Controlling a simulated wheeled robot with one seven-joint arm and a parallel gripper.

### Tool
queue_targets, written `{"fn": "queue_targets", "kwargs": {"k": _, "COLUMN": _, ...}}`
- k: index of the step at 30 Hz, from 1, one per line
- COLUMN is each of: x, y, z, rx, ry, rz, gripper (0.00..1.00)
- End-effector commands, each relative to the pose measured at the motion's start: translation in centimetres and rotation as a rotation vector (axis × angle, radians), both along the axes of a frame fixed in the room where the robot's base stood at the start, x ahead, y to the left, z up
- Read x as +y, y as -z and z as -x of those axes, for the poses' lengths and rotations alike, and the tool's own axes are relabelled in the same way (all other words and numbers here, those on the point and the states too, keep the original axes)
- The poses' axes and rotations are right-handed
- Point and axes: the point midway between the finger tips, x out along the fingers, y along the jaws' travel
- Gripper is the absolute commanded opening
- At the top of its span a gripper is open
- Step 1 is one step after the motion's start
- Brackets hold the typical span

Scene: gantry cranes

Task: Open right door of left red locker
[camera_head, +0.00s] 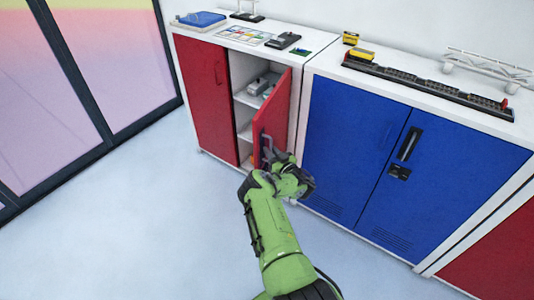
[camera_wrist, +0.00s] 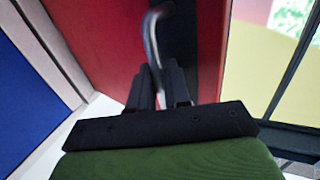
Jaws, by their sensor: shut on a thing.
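The left red locker stands at the left, with its left door (camera_head: 207,95) closed. Its right door (camera_head: 272,117) is partly open, swung out toward me, and shelves show behind it. In the wrist view the red door panel (camera_wrist: 110,35) fills the upper middle. My gripper (camera_head: 268,160) is at this door's outer edge. In the wrist view my gripper (camera_wrist: 162,85) is shut on the metal door handle (camera_wrist: 152,38), which rises curved between the two black fingers.
Grey items (camera_head: 260,85) lie on a locker shelf. A blue locker (camera_head: 360,140) with closed doors stands close on the right. A dark glazed frame (camera_head: 90,80) is at the left. The floor (camera_head: 130,220) in front is clear.

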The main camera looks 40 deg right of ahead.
Motion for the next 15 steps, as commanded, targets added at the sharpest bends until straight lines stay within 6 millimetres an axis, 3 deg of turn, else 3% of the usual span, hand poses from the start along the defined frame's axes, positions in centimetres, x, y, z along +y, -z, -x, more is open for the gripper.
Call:
{"fn": "queue_targets", "kwargs": {"k": 12, "x": -0.18, "y": -0.05, "z": 0.01, "rx": -0.001, "ry": -0.004, "rz": 0.001, "gripper": 0.00}}
{"fn": "queue_targets", "kwargs": {"k": 13, "x": -0.19, "y": -0.05, "z": 0.02, "rx": -0.001, "ry": -0.004, "rz": 0.001, "gripper": 0.19}}
{"fn": "queue_targets", "kwargs": {"k": 15, "x": -0.19, "y": -0.05, "z": 0.02, "rx": -0.001, "ry": -0.004, "rz": 0.001, "gripper": 0.30}}
